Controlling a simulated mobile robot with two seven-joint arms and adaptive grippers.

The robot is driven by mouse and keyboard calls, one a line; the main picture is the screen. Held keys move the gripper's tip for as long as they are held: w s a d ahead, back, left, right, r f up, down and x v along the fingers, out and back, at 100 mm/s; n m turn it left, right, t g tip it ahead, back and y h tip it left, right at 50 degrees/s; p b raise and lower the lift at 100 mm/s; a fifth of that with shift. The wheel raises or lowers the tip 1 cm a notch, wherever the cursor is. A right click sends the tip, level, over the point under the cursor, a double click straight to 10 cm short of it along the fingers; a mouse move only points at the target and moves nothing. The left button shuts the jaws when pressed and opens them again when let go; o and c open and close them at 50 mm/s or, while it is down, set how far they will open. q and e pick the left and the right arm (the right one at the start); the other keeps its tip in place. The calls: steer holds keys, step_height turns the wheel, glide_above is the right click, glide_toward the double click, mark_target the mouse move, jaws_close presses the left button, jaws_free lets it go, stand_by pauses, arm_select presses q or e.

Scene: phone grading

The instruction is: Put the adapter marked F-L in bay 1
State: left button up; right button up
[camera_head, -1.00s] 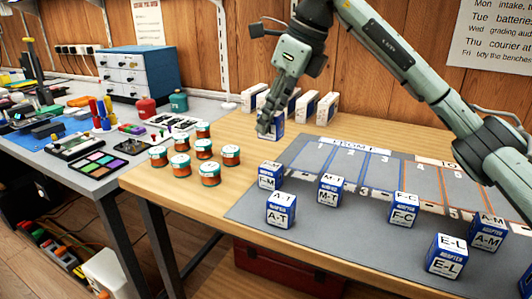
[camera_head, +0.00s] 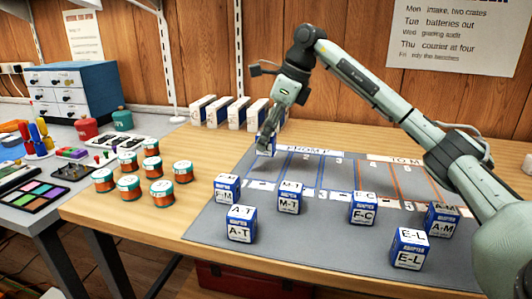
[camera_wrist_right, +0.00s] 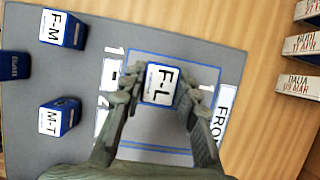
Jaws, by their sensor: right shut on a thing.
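My right gripper (camera_head: 266,143) is shut on a blue and white box, the adapter marked F-L (camera_wrist_right: 162,84), whose label shows clearly in the right wrist view. In the head view it is at the back left of the grey mat (camera_head: 245,250), around the blue-lined first bay (camera_wrist_right: 150,135), left of the bay numbered 2. In the wrist view the adapter appears inside that bay's blue outline. I cannot tell whether it touches the mat. My left gripper is not in view.
Adapters F-M (camera_head: 227,188), M-T (camera_head: 289,198), A-T (camera_head: 241,224), F-C (camera_head: 363,208), E-L (camera_head: 409,250) and A-M (camera_head: 442,220) stand along the mat's front. White boxes (camera_head: 238,113) stand behind. Several orange-banded jars (camera_head: 129,187) stand left. The visible bays look clear.

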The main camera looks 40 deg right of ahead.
mark_target(266, 152)
step_height(266, 152, down, 3)
steer(key=shift+f, duration=0.55)
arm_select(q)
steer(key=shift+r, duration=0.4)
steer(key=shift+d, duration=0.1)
arm_select(e)
steer(key=shift+f, duration=0.1)
steer(key=o, duration=1)
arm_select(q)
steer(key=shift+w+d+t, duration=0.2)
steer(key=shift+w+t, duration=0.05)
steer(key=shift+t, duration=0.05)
arm_select(e)
steer(key=shift+o, duration=0.2)
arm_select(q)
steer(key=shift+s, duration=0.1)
